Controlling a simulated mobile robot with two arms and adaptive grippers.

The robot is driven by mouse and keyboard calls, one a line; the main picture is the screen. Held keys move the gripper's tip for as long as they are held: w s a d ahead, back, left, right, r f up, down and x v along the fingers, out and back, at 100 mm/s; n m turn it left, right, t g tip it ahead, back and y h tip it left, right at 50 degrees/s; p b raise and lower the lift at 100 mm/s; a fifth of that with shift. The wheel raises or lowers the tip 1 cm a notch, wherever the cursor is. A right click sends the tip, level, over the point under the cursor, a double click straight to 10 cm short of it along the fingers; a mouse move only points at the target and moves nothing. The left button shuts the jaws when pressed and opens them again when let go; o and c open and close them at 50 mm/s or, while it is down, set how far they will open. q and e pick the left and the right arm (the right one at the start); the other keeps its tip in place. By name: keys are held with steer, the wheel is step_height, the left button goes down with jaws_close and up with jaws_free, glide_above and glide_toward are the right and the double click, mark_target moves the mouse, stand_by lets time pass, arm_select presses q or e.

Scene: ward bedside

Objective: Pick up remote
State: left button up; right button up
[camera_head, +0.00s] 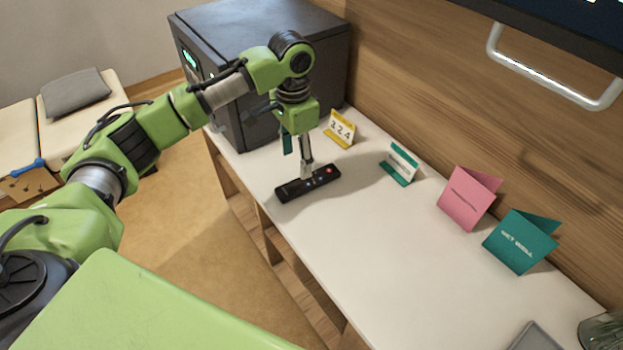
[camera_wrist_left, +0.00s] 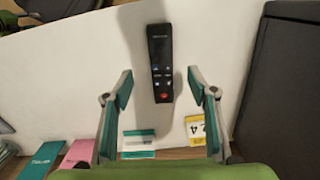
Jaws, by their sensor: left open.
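The remote (camera_head: 308,183) is black with small coloured buttons and lies flat on the white counter (camera_head: 390,240). My left gripper (camera_head: 297,165) points down above it, fingers apart, hiding a small part of it in the head view. In the left wrist view, the remote (camera_wrist_left: 160,62) shows between and beyond the open fingers of my left gripper (camera_wrist_left: 160,90), lengthwise between them, with nothing held. Whether the fingertips touch the counter is unclear. My right gripper is not in view.
A dark cabinet (camera_head: 240,75) stands behind the remote. A yellow number card (camera_head: 340,129), a green-and-white card (camera_head: 399,164), a pink card (camera_head: 467,199) and a teal card (camera_head: 521,241) stand along the wooden wall. The counter's middle is clear.

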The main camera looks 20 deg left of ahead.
mark_target(300, 185)
arm_select(q)
steer(key=f, duration=0.9)
steer(key=shift+w+d+f, duration=0.1)
steer(key=shift+w+f, duration=0.05)
steer(key=shift+w, duration=0.15)
steer(key=shift+c, duration=0.4)
steer(key=c, duration=1.2)
